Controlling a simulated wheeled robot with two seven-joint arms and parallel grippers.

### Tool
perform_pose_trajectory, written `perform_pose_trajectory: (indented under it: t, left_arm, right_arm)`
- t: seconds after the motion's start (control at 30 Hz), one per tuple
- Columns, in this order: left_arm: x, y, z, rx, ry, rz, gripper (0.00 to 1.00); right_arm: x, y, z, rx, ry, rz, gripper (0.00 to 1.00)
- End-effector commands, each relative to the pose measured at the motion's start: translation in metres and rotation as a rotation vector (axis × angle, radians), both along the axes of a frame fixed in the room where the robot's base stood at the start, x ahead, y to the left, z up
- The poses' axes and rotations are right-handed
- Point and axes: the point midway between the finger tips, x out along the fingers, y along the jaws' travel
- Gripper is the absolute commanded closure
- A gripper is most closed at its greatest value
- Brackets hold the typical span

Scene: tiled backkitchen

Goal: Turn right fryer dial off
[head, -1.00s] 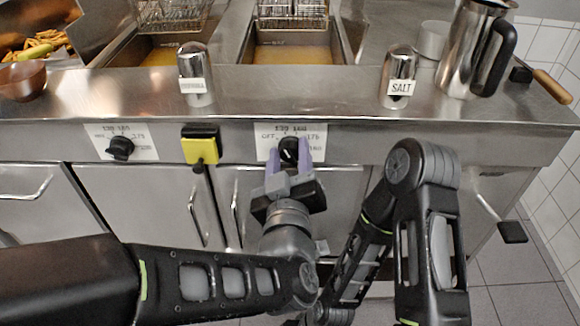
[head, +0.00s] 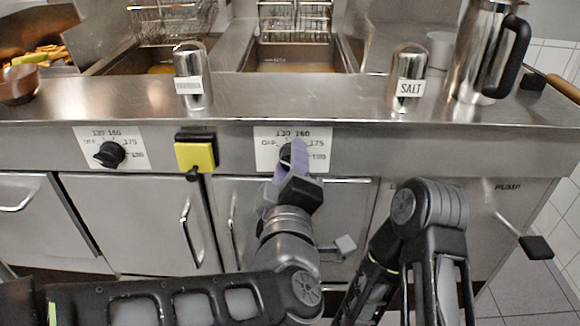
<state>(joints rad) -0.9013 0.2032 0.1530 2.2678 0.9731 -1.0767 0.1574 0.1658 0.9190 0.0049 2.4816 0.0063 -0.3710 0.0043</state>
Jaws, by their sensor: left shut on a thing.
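The right fryer dial (head: 286,152) is a black knob on a white label plate (head: 265,154) on the steel front panel. The plate shows OFF on its left and temperatures along the top and right. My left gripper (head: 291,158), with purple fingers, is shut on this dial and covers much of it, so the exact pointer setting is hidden. The gripper is rolled so its fingers look nearly edge-on. My right arm (head: 428,205) is folded at the lower right; its gripper is not visible.
The left fryer dial (head: 110,154) and a yellow switch (head: 195,155) sit to the left. On the counter stand a paprika shaker (head: 192,88), a SALT shaker (head: 408,88) and a steel jug (head: 480,55). Fryer baskets (head: 295,22) hang behind. A valve lever (head: 535,247) sticks out at right.

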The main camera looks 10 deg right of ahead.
Motion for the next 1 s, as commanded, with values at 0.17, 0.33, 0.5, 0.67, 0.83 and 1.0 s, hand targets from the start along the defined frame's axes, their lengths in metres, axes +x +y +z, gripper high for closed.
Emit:
perform_pose_trajectory:
  t: [0.17, 0.33, 0.5, 0.67, 0.83, 1.0]
  left_arm:
    - [0.000, 0.000, 0.000, -0.004, 0.002, 0.000, 0.98]
    - [0.000, 0.000, 0.000, -0.003, 0.002, 0.000, 0.56]
    - [0.000, 0.000, 0.000, -0.002, 0.002, 0.000, 0.42]
    - [0.000, 0.000, 0.000, -0.002, 0.002, 0.000, 0.37]
    - [-0.001, 0.000, 0.000, -0.002, 0.001, -0.001, 0.37]
    - [-0.012, 0.002, 0.001, -0.002, 0.001, -0.002, 0.37]
  right_arm:
    - [0.000, 0.000, 0.000, 0.000, 0.000, 0.000, 0.64]
    - [0.000, 0.000, 0.000, 0.000, 0.000, 0.001, 0.64]
    - [0.000, 0.000, 0.000, 0.000, 0.000, 0.001, 0.64]
    - [0.000, 0.000, 0.000, 0.000, 0.000, 0.001, 0.64]
    - [0.000, 0.000, 0.000, 0.000, 0.001, 0.001, 0.64]
    - [-0.001, 0.000, 0.004, 0.000, 0.002, 0.002, 0.64]
